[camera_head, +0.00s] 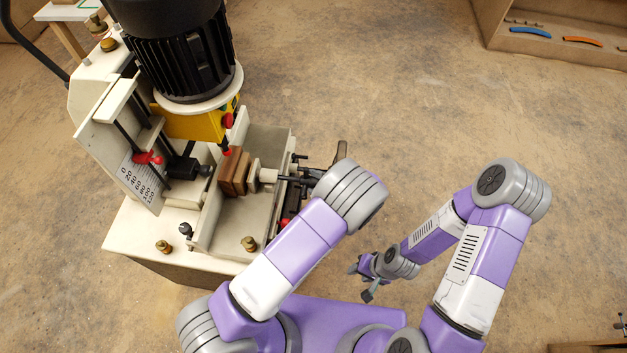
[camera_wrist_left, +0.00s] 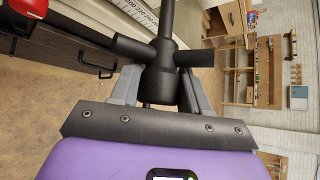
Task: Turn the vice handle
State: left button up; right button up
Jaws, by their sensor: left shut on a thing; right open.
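The black vice handle (camera_head: 340,153) sits at the right end of the vice screw on the machine, partly hidden by my left arm. In the left wrist view the handle (camera_wrist_left: 160,78) shows as a dark hub with bars sticking out. My left gripper (camera_wrist_left: 158,92) has a finger on each side of this hub and is shut on it. In the head view my left wrist covers most of that gripper. The vice (camera_head: 262,175) has a brown wooden block (camera_head: 234,172) at its jaw. My right gripper (camera_head: 362,279) is open and empty, low over the floor.
The machine's white base (camera_head: 135,232) stands at the left with a large black motor (camera_head: 180,45) above the vice. A wooden shelf (camera_head: 490,40) with a blue and an orange curved piece stands at the upper right. The floor between is clear.

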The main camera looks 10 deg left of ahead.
pick_arm(q)
jog(key=shift+d+f, duration=0.1)
jog(key=shift+d, duration=0.2)
jog(key=o, duration=0.9)
jog(key=shift+o, duration=0.4)
jog(key=shift+a, duration=0.1)
jog(key=p+v, duration=0.1)
jog(key=v, duration=0.6)
jog(key=shift+s+d, duration=0.2)
jog(key=shift+d, duration=0.05)
